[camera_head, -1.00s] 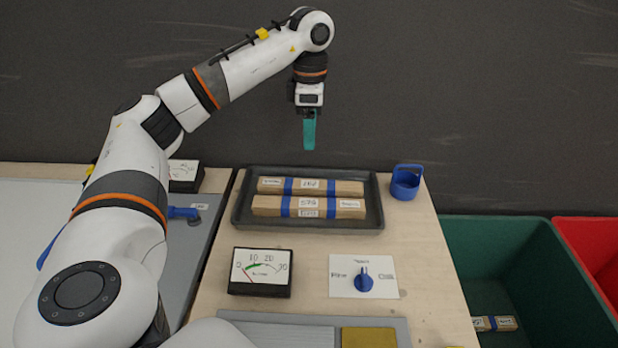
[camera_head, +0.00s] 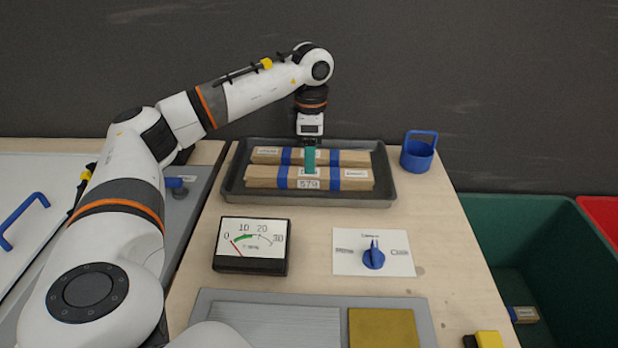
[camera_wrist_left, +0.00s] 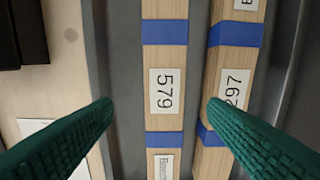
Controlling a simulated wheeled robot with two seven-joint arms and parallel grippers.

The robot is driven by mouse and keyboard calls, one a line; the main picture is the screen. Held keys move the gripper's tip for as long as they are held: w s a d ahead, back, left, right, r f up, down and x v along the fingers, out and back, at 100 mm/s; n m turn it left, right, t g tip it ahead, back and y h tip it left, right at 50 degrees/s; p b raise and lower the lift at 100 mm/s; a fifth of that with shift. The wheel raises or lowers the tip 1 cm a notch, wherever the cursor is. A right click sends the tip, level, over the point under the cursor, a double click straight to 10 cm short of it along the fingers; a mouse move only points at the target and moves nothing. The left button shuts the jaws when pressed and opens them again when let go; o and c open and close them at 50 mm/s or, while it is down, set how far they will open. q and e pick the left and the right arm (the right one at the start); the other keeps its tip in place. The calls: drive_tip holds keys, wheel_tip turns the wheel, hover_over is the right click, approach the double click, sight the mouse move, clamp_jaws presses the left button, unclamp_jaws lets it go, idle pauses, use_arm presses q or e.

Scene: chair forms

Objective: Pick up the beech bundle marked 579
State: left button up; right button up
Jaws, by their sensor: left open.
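The beech bundle marked 579 (camera_head: 265,177) lies in the grey tray (camera_head: 237,192), the nearer of two blue-banded bundles. In the left wrist view bundle 579 (camera_wrist_left: 165,60) runs between my open fingers, its label facing up. A second beech bundle (camera_head: 353,158) lies beside it, farther back; in the left wrist view its label (camera_wrist_left: 232,88) is partly covered by one finger. My left gripper (camera_head: 309,171) points down over the bundles, empty, with green fingers. In the left wrist view its fingertips (camera_wrist_left: 158,104) are wide apart. Whether a finger touches the second bundle, I cannot tell.
A blue handled cup (camera_head: 418,156) stands right of the tray. A dial meter (camera_head: 251,245) and a blue knob on a white card (camera_head: 373,254) are in front. A green bin (camera_head: 500,225) holds another bundle (camera_head: 524,315). A grey panel (camera_head: 330,298) lies nearest.

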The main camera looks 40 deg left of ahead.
sight(309, 178)
use_arm(q)
drive_tip(key=f, duration=0.6)
drive_tip(key=shift+a+f, duration=0.25)
drive_tip(key=shift+a, duration=0.1)
drive_tip(key=shift+w, duration=0.1)
drive_tip(key=c, duration=1.3)
drive_tip(key=shift+o, duration=0.2)
drive_tip(key=shift+r, duration=0.15)
